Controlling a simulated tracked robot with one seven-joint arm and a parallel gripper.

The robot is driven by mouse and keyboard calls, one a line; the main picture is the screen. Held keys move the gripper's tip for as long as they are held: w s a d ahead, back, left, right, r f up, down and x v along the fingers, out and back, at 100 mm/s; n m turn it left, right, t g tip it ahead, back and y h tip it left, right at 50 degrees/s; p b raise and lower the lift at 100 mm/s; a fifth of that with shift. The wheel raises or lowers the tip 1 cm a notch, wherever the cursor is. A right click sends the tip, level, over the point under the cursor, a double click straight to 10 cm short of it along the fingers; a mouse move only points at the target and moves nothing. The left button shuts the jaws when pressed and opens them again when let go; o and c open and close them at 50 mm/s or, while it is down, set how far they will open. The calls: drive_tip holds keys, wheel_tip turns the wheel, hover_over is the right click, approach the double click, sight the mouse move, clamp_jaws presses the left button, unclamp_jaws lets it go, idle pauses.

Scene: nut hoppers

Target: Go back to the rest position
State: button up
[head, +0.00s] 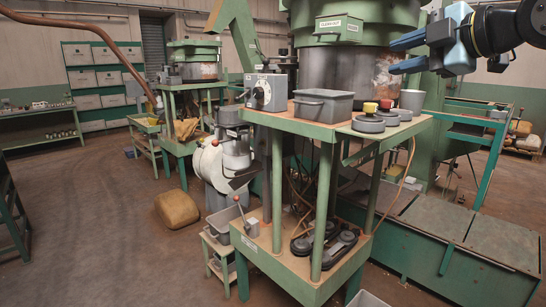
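My gripper (393,57) is at the upper right of the head view, on the black and blue end of my arm, which comes in from the right edge. Its two blue fingers point left and stand apart, with nothing seen between them. In the picture they overlap the right side of the large metal hopper drum (345,70). I cannot tell how far they are from it. The gripper is above the green bench (300,125), which holds a grey bin (322,106) and round grey weights (368,124).
A control box (265,92) stands on the bench's left end. Below are a lower shelf (268,262) with dark parts and a long green cabinet (440,235). A second hopper station (196,70) stands behind. The brown floor at left is mostly open, with a tan sack (177,209).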

drive_tip(key=s+f+m+g+h, duration=0.3)
drive_tip(key=s+f+m+h, duration=0.1)
drive_tip(key=f+m, duration=0.6)
drive_tip(key=s+f+m+g+h, duration=0.3)
drive_tip(key=f+m, duration=0.8)
drive_tip(key=f, duration=0.4)
drive_tip(key=shift+s+f+g+h, duration=0.25)
drive_tip(key=shift+s+g+h, duration=0.25)
drive_tip(key=shift+s, duration=0.65)
drive_tip(key=shift+d, duration=0.1)
drive_tip(key=shift+c, duration=0.5)
